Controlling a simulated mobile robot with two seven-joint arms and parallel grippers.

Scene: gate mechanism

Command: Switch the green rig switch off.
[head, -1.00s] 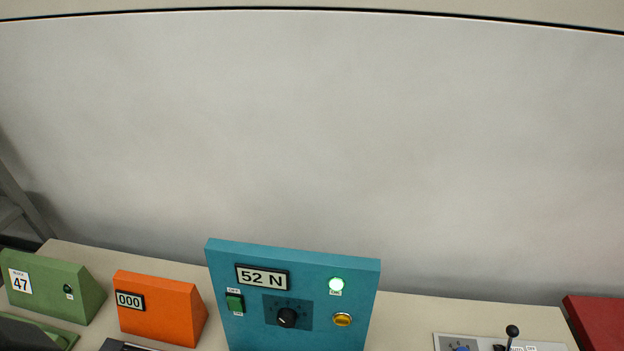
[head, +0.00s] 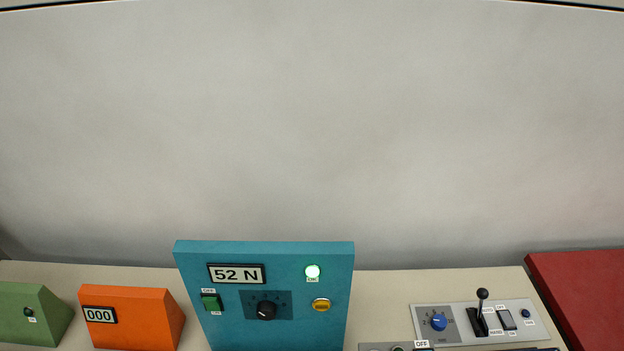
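A teal panel (head: 228,328) stands upright on the bench. It carries a green rocker switch (head: 211,302) at its left, with an OFF label above it and a label, partly hard to read, below. The display (head: 237,274) reads 52 N. A black knob (head: 266,310) and a yellow button (head: 321,305) sit lower on the panel. Which way the rocker is tipped is too small to tell. Neither of my grippers shows in the head view.
An orange box (head: 135,314) with a 000 display and a green box (head: 38,307) stand to the left. A grey plate (head: 460,325) with a blue knob, black lever and rocker lies at right, beside a red block (head: 580,290). The bench is partly cut off below.

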